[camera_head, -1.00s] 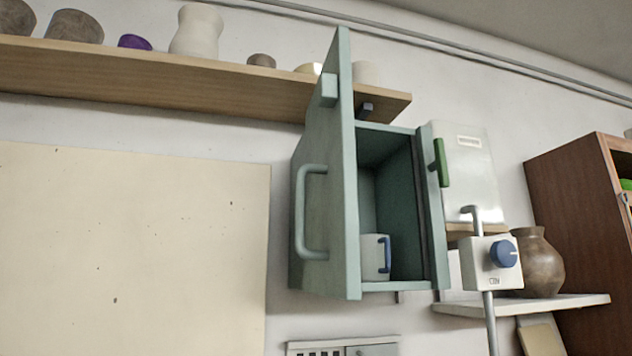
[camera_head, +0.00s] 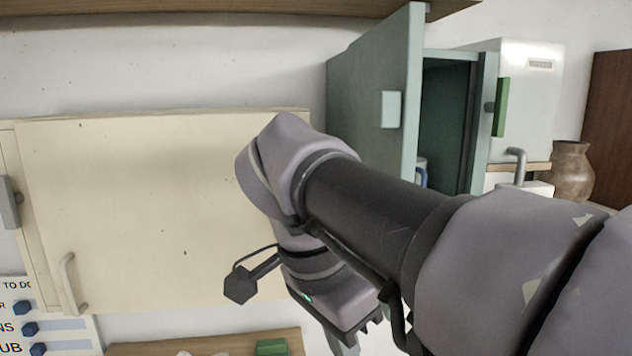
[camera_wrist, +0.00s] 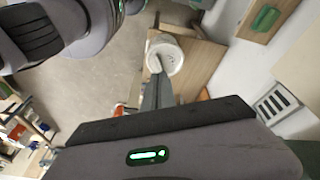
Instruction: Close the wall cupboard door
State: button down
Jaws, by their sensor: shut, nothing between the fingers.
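The grey-green wall cupboard (camera_head: 445,130) shows in the head view, right of centre. Its door (camera_head: 385,80) stands wide open, swung out from the left side of the opening. A pale block (camera_head: 391,109) is on the door. My arm crosses in front and hides the lower part of the door and cupboard. A bit of a blue-handled mug (camera_head: 421,172) shows inside. My gripper (camera_wrist: 159,72) is shut and empty in the wrist view, pointing away from the camera. In the head view it is low, below and left of the cupboard, apart from the door.
A cream panel door (camera_head: 160,210) covers the wall at left. A wooden shelf (camera_head: 240,6) runs above. A white bucket (camera_wrist: 166,55) stands beyond my fingertips in the wrist view.

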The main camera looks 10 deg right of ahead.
jog(key=w+a+r+m+h+p, duration=0.1)
jog(key=w+a+r+m+p, duration=0.2)
jog(key=r, duration=0.4)
jog(key=w+a+r+m+p, duration=0.1)
jog(key=r+m+p, duration=0.1)
jog(key=r+p, duration=0.35)
jog(key=d+f+b, duration=0.5)
jog(key=d+f, duration=0.2)
jog(key=d, duration=0.1)
jog(key=shift+s+f+m+g, duration=0.25)
jog(key=shift+s+m+g, duration=0.05)
jog(key=shift+s+g, duration=0.1)
